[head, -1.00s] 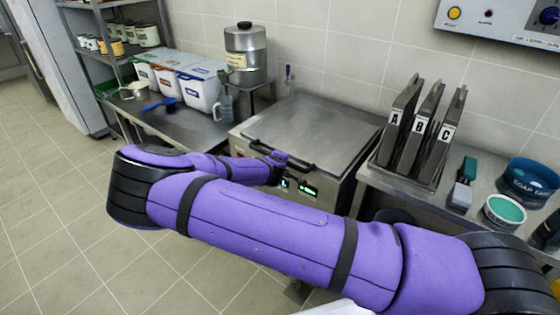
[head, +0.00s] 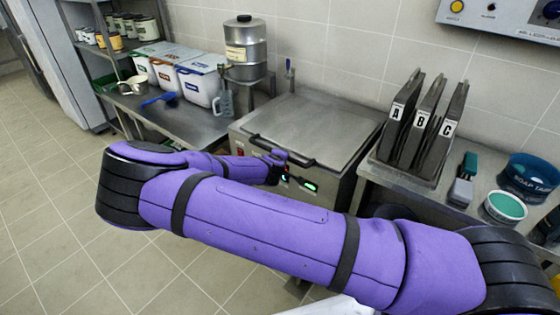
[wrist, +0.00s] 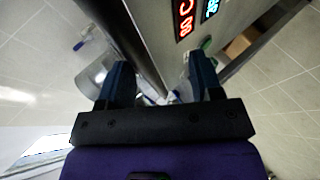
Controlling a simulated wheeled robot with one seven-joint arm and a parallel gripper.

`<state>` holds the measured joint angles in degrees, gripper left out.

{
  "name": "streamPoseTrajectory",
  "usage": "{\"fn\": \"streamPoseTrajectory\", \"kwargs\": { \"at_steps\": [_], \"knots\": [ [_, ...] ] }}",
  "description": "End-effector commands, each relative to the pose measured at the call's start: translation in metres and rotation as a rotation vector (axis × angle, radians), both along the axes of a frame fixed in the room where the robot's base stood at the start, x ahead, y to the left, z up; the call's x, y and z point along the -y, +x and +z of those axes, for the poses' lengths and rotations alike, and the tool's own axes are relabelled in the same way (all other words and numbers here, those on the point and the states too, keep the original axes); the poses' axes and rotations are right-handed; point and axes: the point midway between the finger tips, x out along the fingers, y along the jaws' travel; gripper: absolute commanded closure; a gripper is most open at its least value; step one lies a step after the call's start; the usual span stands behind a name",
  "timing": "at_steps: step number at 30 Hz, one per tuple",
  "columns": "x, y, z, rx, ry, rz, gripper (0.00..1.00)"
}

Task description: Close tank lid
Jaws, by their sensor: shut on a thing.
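The tank (head: 335,190) is a steel box between two counters. Its flat grey lid (head: 315,118) lies over the top and looks level; I cannot tell whether it is fully down. A dark bar handle (head: 302,160) runs along the lid's front edge. My gripper (head: 277,158) is at the middle of this handle, shut on it, though my wrist hides part of the contact. In the wrist view my gripper (wrist: 160,88) shows two dark fingers with a gap between them, beside the tank's steel front with red and blue digits (wrist: 187,18).
The left counter holds white bins (head: 200,82), a steel canister (head: 246,50), a clear jug (head: 223,102) and a blue scoop (head: 158,100). On the right stand dark panels marked A, B and C (head: 420,122), a green-handled tool (head: 464,178) and tubs (head: 505,207).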

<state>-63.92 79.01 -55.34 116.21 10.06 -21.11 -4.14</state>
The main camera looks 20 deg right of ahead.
Motion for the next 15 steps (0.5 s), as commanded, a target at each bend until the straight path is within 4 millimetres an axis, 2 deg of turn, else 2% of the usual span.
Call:
{"fn": "streamPoseTrajectory", "kwargs": {
  "at_steps": [1, 9, 15],
  "knots": [
    [-0.009, -0.010, 0.002, -0.007, 0.004, 0.007, 0.54],
    [-0.025, -0.047, 0.030, -0.003, 0.003, 0.005, 0.54],
    [-0.032, -0.064, 0.042, -0.001, 0.001, 0.004, 0.54]
  ]
}}
